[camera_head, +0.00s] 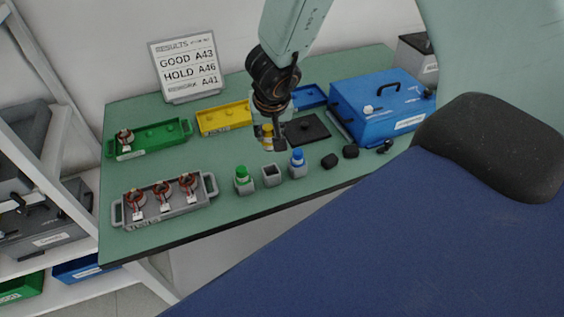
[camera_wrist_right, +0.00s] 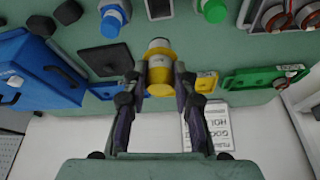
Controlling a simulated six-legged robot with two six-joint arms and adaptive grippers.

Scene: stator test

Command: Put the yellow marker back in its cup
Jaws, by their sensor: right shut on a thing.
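The yellow marker (camera_head: 267,138) is held in my right gripper (camera_head: 269,142) above the green table; it also shows in the right wrist view (camera_wrist_right: 160,72) with a finger on each side. Its lower end is pale grey. An empty square grey cup (camera_head: 271,174) stands on the table, below and in front of the gripper in the head view. Part of this cup shows at the top of the right wrist view (camera_wrist_right: 158,9). The marker is apart from the cup. My left gripper is not in view.
A green marker (camera_head: 242,173) and a blue marker (camera_head: 297,157) stand in cups on either side of the empty cup. A grey tray (camera_head: 155,217) with copper-wound parts lies left. Behind are green (camera_head: 163,146) and yellow (camera_head: 218,120) trays, a dark pad (camera_head: 318,129) and a blue box (camera_head: 372,113).

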